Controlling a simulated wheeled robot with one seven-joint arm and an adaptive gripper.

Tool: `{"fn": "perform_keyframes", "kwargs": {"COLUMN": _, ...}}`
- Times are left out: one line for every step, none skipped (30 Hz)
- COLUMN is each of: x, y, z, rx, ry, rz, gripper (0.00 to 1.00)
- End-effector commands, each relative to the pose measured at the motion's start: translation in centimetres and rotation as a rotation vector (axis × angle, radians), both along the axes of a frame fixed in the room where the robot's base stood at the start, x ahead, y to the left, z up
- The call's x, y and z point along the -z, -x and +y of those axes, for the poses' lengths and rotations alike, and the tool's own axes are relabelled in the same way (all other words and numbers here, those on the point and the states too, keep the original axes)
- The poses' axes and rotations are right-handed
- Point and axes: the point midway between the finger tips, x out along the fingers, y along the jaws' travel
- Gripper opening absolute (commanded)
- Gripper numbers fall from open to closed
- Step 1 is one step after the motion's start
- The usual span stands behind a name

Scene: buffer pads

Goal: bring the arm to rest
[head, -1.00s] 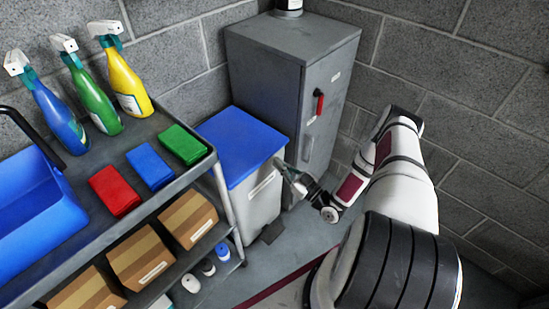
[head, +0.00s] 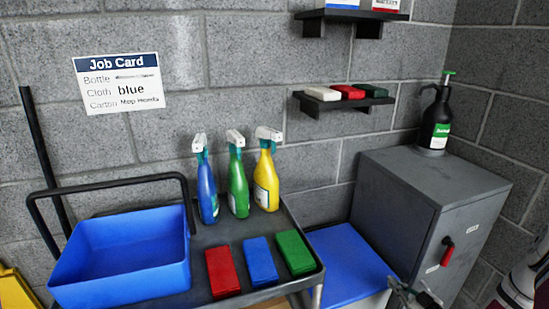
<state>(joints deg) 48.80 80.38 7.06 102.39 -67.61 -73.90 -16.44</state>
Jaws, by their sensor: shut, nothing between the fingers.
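My gripper (head: 408,292) shows at the bottom edge of the head view, in front of the grey cabinet and beside the blue-lidded bin. It is shut and holds nothing; its lower part is cut off by the frame. A white part of my arm (head: 519,286) shows at the lower right edge. The rest of the arm is out of view.
The grey cabinet (head: 400,205) with a red handle stands at right, a dark pump bottle (head: 436,122) on top. The blue-lidded bin (head: 345,262) stands between it and the cart (head: 200,292), which holds a blue tub (head: 122,262), spray bottles and red, blue and green pads.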

Motion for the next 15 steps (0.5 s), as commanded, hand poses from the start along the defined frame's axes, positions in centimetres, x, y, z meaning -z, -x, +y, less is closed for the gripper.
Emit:
{"fn": "perform_keyframes", "kwargs": {"x": -1.9, "y": -1.2, "z": -0.4, "rx": -0.002, "ry": 0.045, "rz": 0.031, "gripper": 0.00}}
{"fn": "perform_keyframes", "kwargs": {"x": -2.7, "y": -1.7, "z": -0.7, "rx": 0.003, "ry": 0.070, "rz": 0.055, "gripper": 0.00}}
{"fn": "perform_keyframes", "kwargs": {"x": -3.8, "y": -2.4, "z": -0.9, "rx": 0.008, "ry": 0.102, "rz": 0.085, "gripper": 0.00}}
{"fn": "perform_keyframes", "kwargs": {"x": -4.6, "y": -2.9, "z": -1.1, "rx": 0.014, "ry": 0.125, "rz": 0.107, "gripper": 0.00}}
{"fn": "perform_keyframes", "kwargs": {"x": -5.5, "y": -3.3, "z": -1.4, "rx": 0.021, "ry": 0.148, "rz": 0.129, "gripper": 0.00}}
{"fn": "perform_keyframes", "kwargs": {"x": -6.8, "y": -3.8, "z": -1.6, "rx": 0.032, "ry": 0.177, "rz": 0.157, "gripper": 0.00}}
{"fn": "perform_keyframes", "kwargs": {"x": -7.8, "y": -4.2, "z": -1.7, "rx": 0.039, "ry": 0.198, "rz": 0.178, "gripper": 0.00}}
{"fn": "perform_keyframes", "kwargs": {"x": -8.8, "y": -4.5, "z": -1.9, "rx": 0.050, "ry": 0.218, "rz": 0.198, "gripper": 0.00}}
{"fn": "perform_keyframes", "kwargs": {"x": -10.1, "y": -4.8, "z": -2.0, "rx": 0.062, "ry": 0.244, "rz": 0.225, "gripper": 0.00}}
{"fn": "perform_keyframes", "kwargs": {"x": -11.2, "y": -5.1, "z": -2.1, "rx": 0.073, "ry": 0.263, "rz": 0.244, "gripper": 0.00}}
{"fn": "perform_keyframes", "kwargs": {"x": -12.2, "y": -5.3, "z": -2.2, "rx": 0.085, "ry": 0.280, "rz": 0.262, "gripper": 0.00}}
{"fn": "perform_keyframes", "kwargs": {"x": -13.7, "y": -5.4, "z": -2.2, "rx": 0.101, "ry": 0.302, "rz": 0.287, "gripper": 0.00}}
{"fn": "perform_keyframes", "kwargs": {"x": -14.8, "y": -5.5, "z": -2.2, "rx": 0.114, "ry": 0.317, "rz": 0.305, "gripper": 0.00}}
{"fn": "perform_keyframes", "kwargs": {"x": -15.9, "y": -5.5, "z": -2.2, "rx": 0.128, "ry": 0.331, "rz": 0.323, "gripper": 0.00}}
{"fn": "perform_keyframes", "kwargs": {"x": -17.5, "y": -5.5, "z": -2.1, "rx": 0.147, "ry": 0.350, "rz": 0.343, "gripper": 0.00}}
